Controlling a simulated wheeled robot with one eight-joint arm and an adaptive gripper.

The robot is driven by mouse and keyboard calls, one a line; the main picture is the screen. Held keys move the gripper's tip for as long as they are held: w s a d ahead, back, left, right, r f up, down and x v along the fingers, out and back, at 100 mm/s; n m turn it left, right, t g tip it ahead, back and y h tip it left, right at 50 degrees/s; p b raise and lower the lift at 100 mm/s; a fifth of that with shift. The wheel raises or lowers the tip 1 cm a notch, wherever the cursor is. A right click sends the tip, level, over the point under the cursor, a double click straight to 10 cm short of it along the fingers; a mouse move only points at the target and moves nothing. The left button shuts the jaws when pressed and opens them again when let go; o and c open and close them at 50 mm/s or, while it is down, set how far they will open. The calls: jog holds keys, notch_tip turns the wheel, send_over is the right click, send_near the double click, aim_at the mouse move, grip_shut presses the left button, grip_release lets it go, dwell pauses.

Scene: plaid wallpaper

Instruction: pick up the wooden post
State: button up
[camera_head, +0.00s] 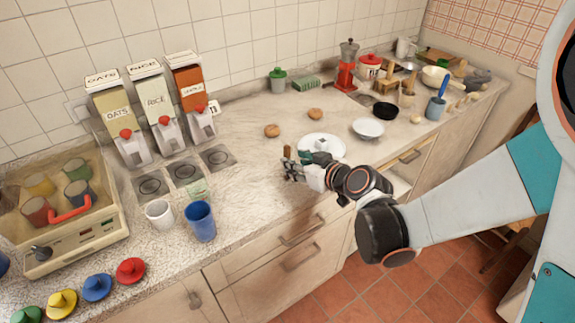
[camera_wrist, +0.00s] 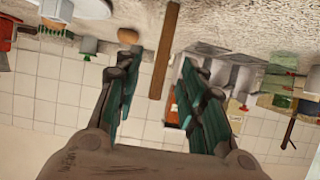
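The wooden post (camera_wrist: 164,50) is a thin brown bar. In the wrist view, which is upside down, it shows in the gap between my fingers, with clear space on both sides. My gripper (camera_wrist: 157,70) is open, and its teal and dark fingers do not touch the post in this view. In the head view my gripper (camera_head: 291,171) is low over the counter, left of the white plate. A small brown upright piece that looks like the post (camera_head: 287,152) shows just behind the fingers. Its lower end is hidden there.
A white plate (camera_head: 322,142) lies right beside my gripper. Two round brown buns (camera_head: 271,130) lie behind it. Dispensers (camera_head: 159,118), a blue cup (camera_head: 201,221) and a white mug (camera_head: 159,214) stand to the left. A white bowl (camera_head: 368,127) is to the right. The counter's front edge is close.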

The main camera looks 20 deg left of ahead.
aim_at(287, 179)
jog(key=b+x, duration=0.2)
jog(key=x, duration=0.3)
jog(key=shift+w+a+f, duration=0.15)
jog(key=shift+a+f, duration=0.05)
jog(key=shift+a, duration=0.05)
jog(key=shift+r, duration=0.1)
grip_shut()
